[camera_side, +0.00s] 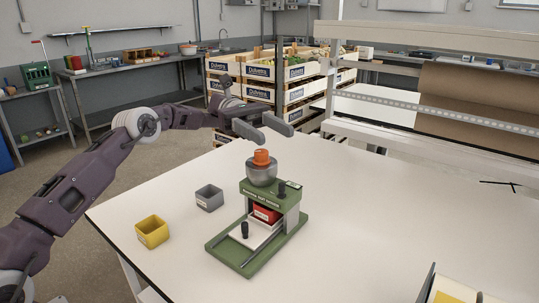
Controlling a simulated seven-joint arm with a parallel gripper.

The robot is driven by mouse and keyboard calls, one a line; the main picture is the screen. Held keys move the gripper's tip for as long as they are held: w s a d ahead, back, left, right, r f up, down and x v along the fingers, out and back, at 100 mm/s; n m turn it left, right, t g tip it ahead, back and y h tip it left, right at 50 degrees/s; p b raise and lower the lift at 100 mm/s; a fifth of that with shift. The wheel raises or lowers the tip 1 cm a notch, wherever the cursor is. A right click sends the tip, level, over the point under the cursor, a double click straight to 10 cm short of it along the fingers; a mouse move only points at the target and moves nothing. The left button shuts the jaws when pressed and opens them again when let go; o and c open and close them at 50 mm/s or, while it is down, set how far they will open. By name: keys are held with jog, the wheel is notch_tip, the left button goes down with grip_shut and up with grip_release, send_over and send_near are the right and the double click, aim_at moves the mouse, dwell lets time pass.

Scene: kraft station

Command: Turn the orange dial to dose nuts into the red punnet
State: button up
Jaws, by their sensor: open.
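The orange dial (261,157) sits on top of a rounded grey hopper (261,174) on the green dispenser (272,194). The red punnet (267,214) stands inside the dispenser, under the hopper and partly hidden by the frame. My gripper (276,131) is open and empty, with its two fingers apart, above the dial and a little to its right in the picture. It does not appear to touch the dial. Whether nuts are in the punnet or hopper is too small to tell.
A grey punnet (209,197) and a yellow punnet (152,231) stand left of the dispenser on the white table (370,220). The table right of the dispenser is mostly clear. A box (452,291) stands at the front right. A rack with brown paper (470,100) stands behind.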

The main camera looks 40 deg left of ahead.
notch_tip(320, 180, up, 4)
jog(key=shift+f, duration=0.2)
